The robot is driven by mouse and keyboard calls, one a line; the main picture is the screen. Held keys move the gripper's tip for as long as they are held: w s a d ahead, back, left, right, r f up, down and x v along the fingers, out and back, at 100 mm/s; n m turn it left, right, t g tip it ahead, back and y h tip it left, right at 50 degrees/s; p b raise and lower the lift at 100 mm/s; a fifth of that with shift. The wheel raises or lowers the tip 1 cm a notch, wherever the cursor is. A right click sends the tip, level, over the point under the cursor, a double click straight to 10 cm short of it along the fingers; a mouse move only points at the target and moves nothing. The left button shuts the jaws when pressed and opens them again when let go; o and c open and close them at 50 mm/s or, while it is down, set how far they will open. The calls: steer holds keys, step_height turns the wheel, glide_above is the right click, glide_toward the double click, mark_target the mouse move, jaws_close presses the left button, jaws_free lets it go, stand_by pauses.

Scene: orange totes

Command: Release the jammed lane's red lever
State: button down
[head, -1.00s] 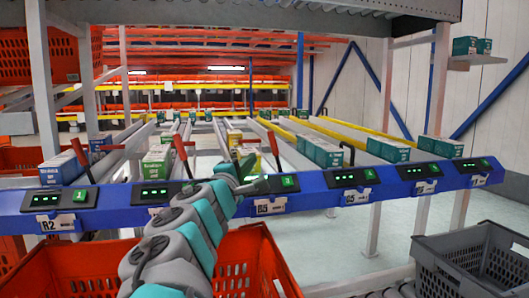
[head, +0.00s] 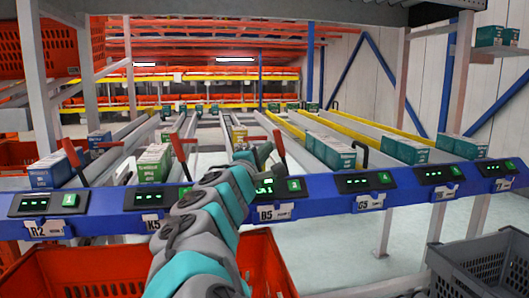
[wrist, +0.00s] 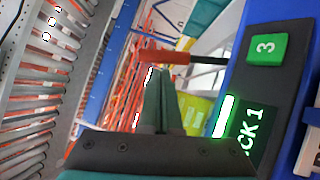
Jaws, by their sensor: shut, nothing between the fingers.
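Three red levers stand along the blue front beam: one at the left lane (head: 75,158), one at the K5 lane (head: 178,150), and one at the B5 lane (head: 280,147). My gripper (head: 263,152) is beside the B5 lever, just left of it, shut and empty. In the wrist view the fingers (wrist: 162,85) point at a lever's red grip (wrist: 167,57), which lies crosswise just beyond their tips on a black rod. I cannot tell whether they touch. A lit panel (wrist: 238,130) reads "CK 1", partly hidden, with a green button marked 3 (wrist: 266,49).
The blue beam (head: 325,188) carries several displays and green buttons. Cartons, such as a green one (head: 154,163) and teal ones (head: 330,150), sit in lanes behind. An orange tote (head: 268,262) is below my arm. A grey crate (head: 440,255) is at right.

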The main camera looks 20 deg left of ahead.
steer(key=shift+w+r, duration=0.15)
steer(key=shift+w, duration=0.5)
steer(key=shift+d+r, duration=0.1)
